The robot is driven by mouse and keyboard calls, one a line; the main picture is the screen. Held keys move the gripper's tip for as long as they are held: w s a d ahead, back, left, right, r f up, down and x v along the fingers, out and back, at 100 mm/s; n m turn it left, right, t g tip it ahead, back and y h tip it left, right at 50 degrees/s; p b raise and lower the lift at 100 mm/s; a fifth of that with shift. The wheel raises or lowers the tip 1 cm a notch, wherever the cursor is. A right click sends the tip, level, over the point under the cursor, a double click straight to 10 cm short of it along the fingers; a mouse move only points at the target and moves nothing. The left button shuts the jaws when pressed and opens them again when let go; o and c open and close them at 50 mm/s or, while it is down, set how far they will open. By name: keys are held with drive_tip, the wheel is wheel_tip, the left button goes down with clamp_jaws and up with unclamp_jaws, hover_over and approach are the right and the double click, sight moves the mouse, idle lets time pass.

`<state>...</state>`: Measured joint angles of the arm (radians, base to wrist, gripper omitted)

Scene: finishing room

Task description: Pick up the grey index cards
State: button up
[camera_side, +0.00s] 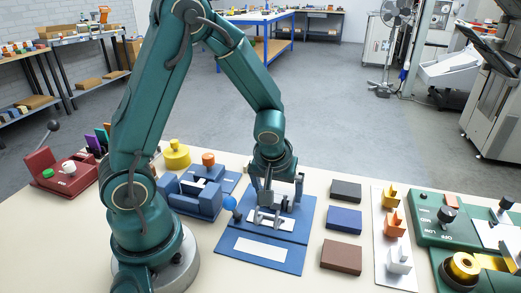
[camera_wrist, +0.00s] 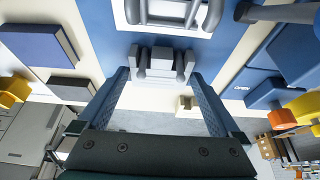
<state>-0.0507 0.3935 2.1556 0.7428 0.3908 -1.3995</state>
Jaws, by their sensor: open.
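A dark grey flat block (camera_side: 346,191), which looks like the grey index cards, lies on the table right of the blue board. In the wrist view the dark grey block (camera_wrist: 72,88) shows at the left, outside my fingers. My gripper (camera_side: 276,197) is open and points down over the blue board (camera_side: 262,232), left of the grey block and apart from it. In the wrist view, my open gripper (camera_wrist: 160,76) has a light grey metal part (camera_wrist: 162,66) showing between its fingers. Whether the fingers touch that part cannot be told.
A blue block (camera_side: 344,219) and a brown block (camera_side: 341,257) lie in line with the grey one. A strip with yellow, orange and white parts (camera_side: 397,258) and a green machine (camera_side: 445,232) stand further right. A blue clamp fixture (camera_side: 190,197) stands left.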

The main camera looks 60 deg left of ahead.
drive_tip(key=shift+w+f, duration=0.1)
drive_tip(key=shift+f, duration=0.1)
drive_tip(key=c, duration=1.1)
